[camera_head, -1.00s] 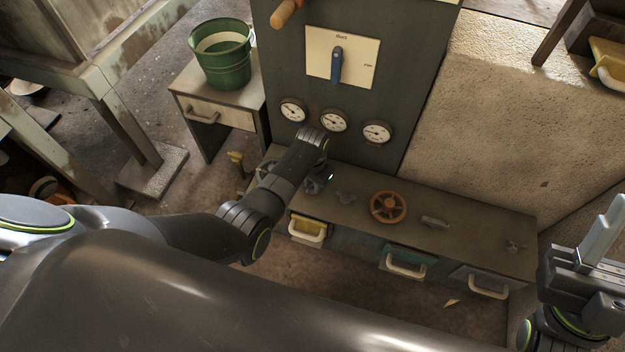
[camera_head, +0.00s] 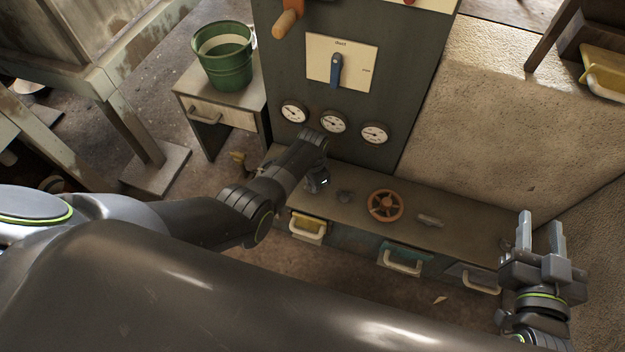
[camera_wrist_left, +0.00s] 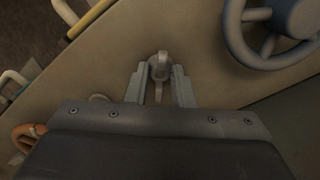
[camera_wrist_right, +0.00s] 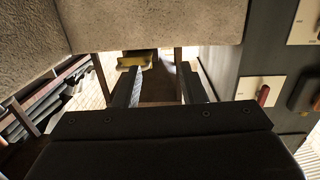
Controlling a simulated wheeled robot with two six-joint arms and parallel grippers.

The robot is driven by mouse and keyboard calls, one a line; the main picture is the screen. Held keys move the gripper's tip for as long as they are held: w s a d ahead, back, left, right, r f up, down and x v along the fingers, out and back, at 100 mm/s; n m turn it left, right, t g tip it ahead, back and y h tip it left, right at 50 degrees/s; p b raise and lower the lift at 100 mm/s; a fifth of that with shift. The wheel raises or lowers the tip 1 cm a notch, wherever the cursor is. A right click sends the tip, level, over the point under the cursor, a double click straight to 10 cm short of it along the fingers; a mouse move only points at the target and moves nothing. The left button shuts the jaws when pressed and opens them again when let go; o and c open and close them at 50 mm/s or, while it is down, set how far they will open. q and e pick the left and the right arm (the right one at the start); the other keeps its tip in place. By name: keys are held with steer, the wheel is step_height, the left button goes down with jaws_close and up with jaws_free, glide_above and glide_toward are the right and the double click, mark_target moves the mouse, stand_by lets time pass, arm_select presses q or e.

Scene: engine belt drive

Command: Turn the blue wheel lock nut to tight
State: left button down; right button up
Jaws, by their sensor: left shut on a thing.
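A grey wing-type lock nut (camera_wrist_left: 158,68) stands on the bench top next to a grey-blue wheel (camera_wrist_left: 262,52) in the left wrist view. My left gripper (camera_head: 318,183) points down at the bench, and its two fingers are shut on this nut. In the head view my left arm hides most of the nut and the blue wheel. My right gripper (camera_head: 541,238) is open and empty, raised at the right end of the bench, away from the nut.
The bench (camera_head: 465,238) also carries an orange wheel (camera_head: 385,205), another small nut (camera_head: 345,196) and a grey handle (camera_head: 430,220). Drawers with pale handles front it. Behind it stands a dark panel with gauges (camera_head: 333,121) and a blue lever (camera_head: 336,70).

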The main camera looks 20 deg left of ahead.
arm_select(q)
steer(key=m+p, duration=0.1)
steer(key=m, duration=0.2)
steer(key=shift+r, duration=0.1)
steer(key=m+p, duration=0.1)
steer(key=m, duration=0.3)
steer(key=shift+m, duration=0.4)
steer(key=shift+m+p, duration=0.3)
steer(key=shift+m, duration=0.9)
arm_select(e)
steer(key=s+a+f+g+y, duration=0.2)
steer(key=s+a+f+g, duration=0.1)
steer(key=s+f+g, duration=0.8)
steer(key=shift+s+a+f+g+y, duration=0.3)
steer(key=shift+s+f, duration=0.4)
steer(key=shift+f, duration=1)
steer(key=shift+d, duration=0.1)
arm_select(q)
steer(key=c, duration=1.3)
jaws_free()
steer(key=shift+o, duration=0.2)
